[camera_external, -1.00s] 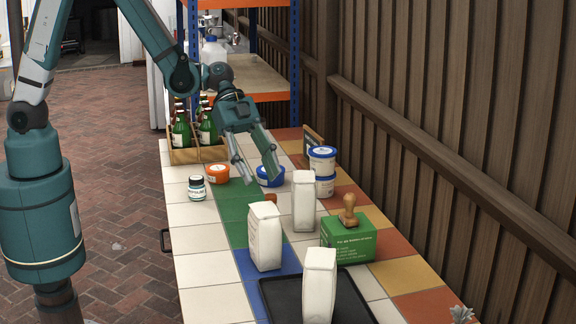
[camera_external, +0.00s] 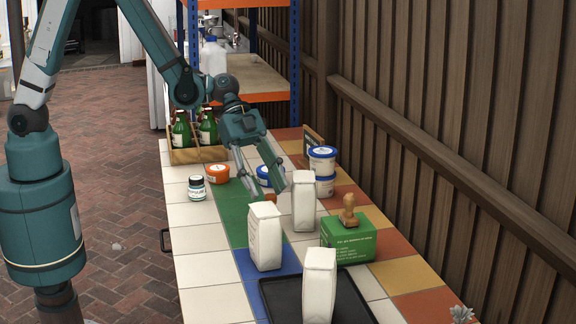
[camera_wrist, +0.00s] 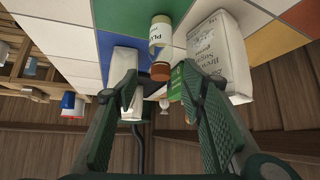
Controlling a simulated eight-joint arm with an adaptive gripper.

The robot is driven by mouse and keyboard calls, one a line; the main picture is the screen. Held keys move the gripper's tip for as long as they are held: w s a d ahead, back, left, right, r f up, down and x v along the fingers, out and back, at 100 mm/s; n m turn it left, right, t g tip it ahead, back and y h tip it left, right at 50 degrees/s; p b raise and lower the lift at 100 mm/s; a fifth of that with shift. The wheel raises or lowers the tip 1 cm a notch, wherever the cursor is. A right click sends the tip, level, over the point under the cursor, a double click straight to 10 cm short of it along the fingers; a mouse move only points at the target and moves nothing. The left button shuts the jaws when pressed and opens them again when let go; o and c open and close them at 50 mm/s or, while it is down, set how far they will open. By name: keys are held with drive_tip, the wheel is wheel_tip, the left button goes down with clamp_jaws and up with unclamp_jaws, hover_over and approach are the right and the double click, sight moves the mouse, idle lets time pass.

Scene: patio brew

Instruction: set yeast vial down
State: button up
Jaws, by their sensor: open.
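The vial (camera_wrist: 160,35) has a pale label with partly readable letters and a brown-orange cap. It stands upright on the tiles in the wrist view, between two white bags. In the external view only its cap (camera_external: 270,198) shows, behind the front bag. My gripper (camera_external: 266,195) is open and low over the table at the cap. In the wrist view my gripper's fingers (camera_wrist: 160,95) are spread wide, with the vial ahead in the gap between them. I see no finger touching the vial.
White bags (camera_external: 304,200) (camera_external: 264,238) stand close on both sides of the vial. A green box (camera_external: 350,243) with a wooden stamp, a black tray (camera_external: 350,305), blue-lidded tubs (camera_external: 323,160), an orange tub (camera_external: 217,174) and a small jar (camera_external: 196,188) are nearby. The front-left tiles are clear.

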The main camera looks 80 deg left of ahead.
sight(271, 195)
drive_tip(key=shift+b+x, duration=0.35)
drive_tip(key=shift+x, duration=1.45)
clamp_jaws()
drive_tip(key=shift+r, duration=0.2)
drive_tip(key=shift+r+p, duration=1.15)
drive_tip(key=shift+r, duration=3.7)
